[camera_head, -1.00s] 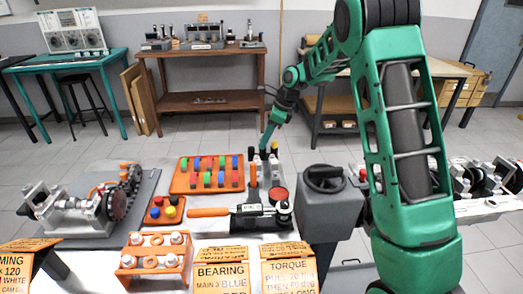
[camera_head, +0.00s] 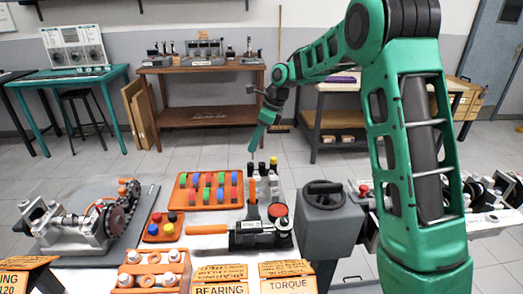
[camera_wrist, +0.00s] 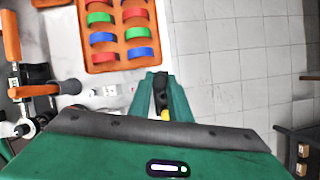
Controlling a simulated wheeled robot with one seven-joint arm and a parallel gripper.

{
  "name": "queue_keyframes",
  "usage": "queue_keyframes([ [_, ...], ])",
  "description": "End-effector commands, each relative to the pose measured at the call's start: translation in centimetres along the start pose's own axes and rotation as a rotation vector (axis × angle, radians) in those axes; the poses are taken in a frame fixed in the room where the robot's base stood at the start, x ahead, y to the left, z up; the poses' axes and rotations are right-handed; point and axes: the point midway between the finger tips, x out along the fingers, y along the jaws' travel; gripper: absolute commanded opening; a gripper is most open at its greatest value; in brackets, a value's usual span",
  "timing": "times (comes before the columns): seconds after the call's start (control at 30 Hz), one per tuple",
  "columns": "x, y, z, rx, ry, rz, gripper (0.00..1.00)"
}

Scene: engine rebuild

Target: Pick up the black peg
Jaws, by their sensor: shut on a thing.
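My gripper (camera_head: 252,150) is raised in the head view, just above and behind the group of capped bottles. In the wrist view my gripper (camera_wrist: 162,82) is shut on a dark piece that looks like the black peg (camera_wrist: 161,94), held between the green fingers. A yellow patch (camera_wrist: 165,115) shows between the fingers; I cannot tell what it belongs to. The held peg is too small to make out in the head view. A small orange tray (camera_head: 148,238) holds coloured pegs, with a dark one among them.
A large orange tray (camera_head: 181,204) holds rows of coloured bearing shells. Capped bottles (camera_head: 262,184) stand right of it, near an orange-handled tool (camera_head: 207,229). A grey machine (camera_head: 328,220) stands at the right, an engine assembly (camera_head: 95,230) at the left. Open floor lies behind the table.

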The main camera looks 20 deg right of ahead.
Motion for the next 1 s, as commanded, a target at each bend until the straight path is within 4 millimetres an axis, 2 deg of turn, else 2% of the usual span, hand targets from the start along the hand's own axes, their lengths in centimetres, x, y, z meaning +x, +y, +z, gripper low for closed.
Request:
queue_keyframes([
  [0.2,-0.9,2.0,4.0,-0.004,-0.002,0.0,0.0],
  [0.4,-1.4,3.3,6.5,-0.002,-0.001,0.0,0.0],
  [0.63,-1.8,4.0,8.0,-0.001,-0.001,0.0,0.0],
  [1.0,-1.8,4.1,8.2,0.0,-0.001,0.0,0.0],
])
